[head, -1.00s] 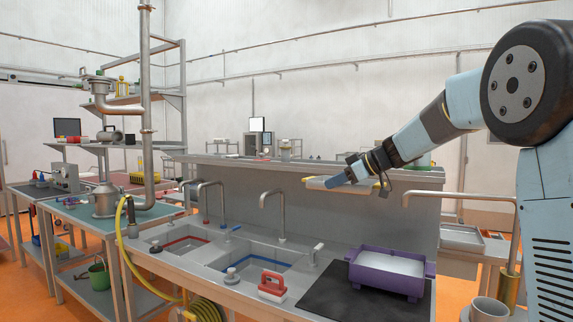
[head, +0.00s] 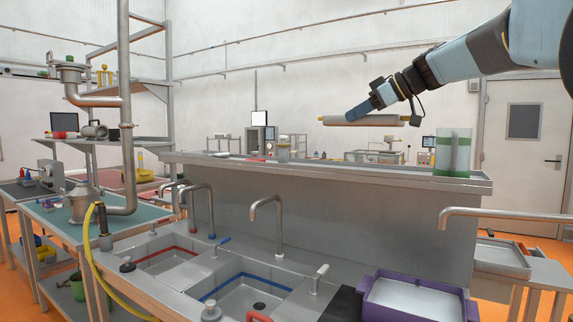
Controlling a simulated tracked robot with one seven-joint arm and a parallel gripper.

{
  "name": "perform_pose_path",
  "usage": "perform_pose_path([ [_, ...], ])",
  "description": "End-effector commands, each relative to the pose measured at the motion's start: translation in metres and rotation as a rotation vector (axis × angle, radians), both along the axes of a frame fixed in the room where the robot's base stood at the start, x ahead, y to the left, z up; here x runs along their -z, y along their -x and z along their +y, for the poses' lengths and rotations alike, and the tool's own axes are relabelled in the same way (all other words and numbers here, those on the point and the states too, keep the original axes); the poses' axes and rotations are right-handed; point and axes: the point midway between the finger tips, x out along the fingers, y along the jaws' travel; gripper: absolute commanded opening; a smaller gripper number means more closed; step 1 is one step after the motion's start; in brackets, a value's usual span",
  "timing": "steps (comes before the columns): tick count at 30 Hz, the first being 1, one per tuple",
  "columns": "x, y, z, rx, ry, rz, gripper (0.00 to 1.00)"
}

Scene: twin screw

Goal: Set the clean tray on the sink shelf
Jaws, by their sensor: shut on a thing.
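The tray shows nearly edge-on and looks about level. It hangs in the air above the sink shelf (head: 350,172), with a clear gap below it in the picture. The shelf is the long grey ledge along the top of the sink's back panel. The fingertips are partly hidden against the tray, and its upper face does not show.
A green-and-clear container (head: 453,155) stands at the shelf's right end. A small jar (head: 283,150) stands left of centre. Between them the shelf looks mostly clear. Taps (head: 268,205) rise before the back panel. A purple tub (head: 415,298) sits at the lower right.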

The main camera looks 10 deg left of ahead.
Motion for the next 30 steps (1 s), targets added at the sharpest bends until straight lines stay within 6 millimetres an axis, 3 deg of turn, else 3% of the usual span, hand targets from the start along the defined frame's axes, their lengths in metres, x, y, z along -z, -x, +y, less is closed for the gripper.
perform_pose_path([
  [5,0.01,-0.022,0.007,-0.003,-0.001,0.003,0.0],
  [15,0.04,-0.087,0.025,-0.018,0.0,0.002,0.0],
  [18,0.057,-0.1,0.028,-0.017,-0.001,0.002,0.0],
  [24,0.082,-0.12,0.031,-0.018,0.0,0.002,0.0],
  [30,0.09,-0.127,0.032,-0.019,0.0,0.0,0.0],
])
